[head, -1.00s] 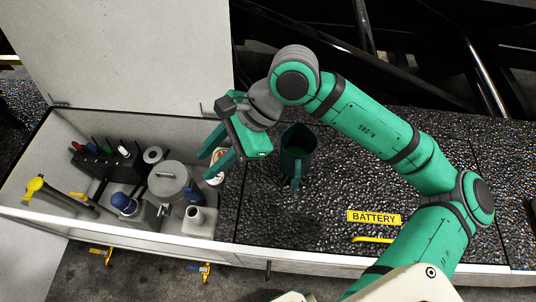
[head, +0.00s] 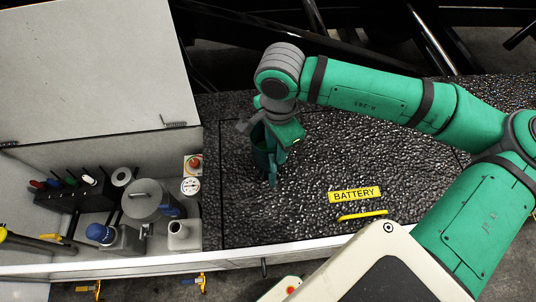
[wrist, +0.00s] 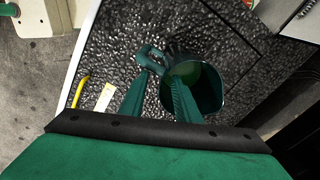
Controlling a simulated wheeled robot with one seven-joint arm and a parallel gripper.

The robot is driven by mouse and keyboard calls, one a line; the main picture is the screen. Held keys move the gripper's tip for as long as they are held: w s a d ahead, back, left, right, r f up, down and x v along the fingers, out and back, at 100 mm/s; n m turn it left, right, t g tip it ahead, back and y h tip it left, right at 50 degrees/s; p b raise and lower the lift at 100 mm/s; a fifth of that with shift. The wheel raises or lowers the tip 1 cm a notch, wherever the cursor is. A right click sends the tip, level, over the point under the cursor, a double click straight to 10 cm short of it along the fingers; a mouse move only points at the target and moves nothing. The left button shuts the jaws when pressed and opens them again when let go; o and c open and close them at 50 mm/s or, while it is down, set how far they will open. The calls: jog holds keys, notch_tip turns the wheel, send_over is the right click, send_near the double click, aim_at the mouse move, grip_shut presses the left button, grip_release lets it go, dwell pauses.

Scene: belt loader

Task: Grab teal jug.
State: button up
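The teal jug (head: 260,158) stands upright on the black textured deck, just right of the open bin. In the wrist view the jug (wrist: 208,88) shows its round open mouth, with its handle (wrist: 147,56) toward the upper left. My gripper (head: 277,142) is over the jug and partly covers it in the head view. In the wrist view my gripper (wrist: 158,80) points down with its fingers apart. One fingertip is by the handle, and the other overlaps the near side of the jug. I cannot tell whether either finger touches it.
The open bin (head: 212,225) at left holds a grey lidded pot (head: 148,200), a blue-capped item (head: 100,234) and several tools. Its raised lid (head: 85,70) stands behind. A yellow BATTERY label (head: 354,195) and yellow handle (head: 362,215) are on the deck, which is otherwise clear.

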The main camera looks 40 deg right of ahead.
jog(key=shift+w+f, duration=0.15)
jog(key=shift+f, duration=2.65)
grip_shut()
jog(key=shift+d, duration=0.1)
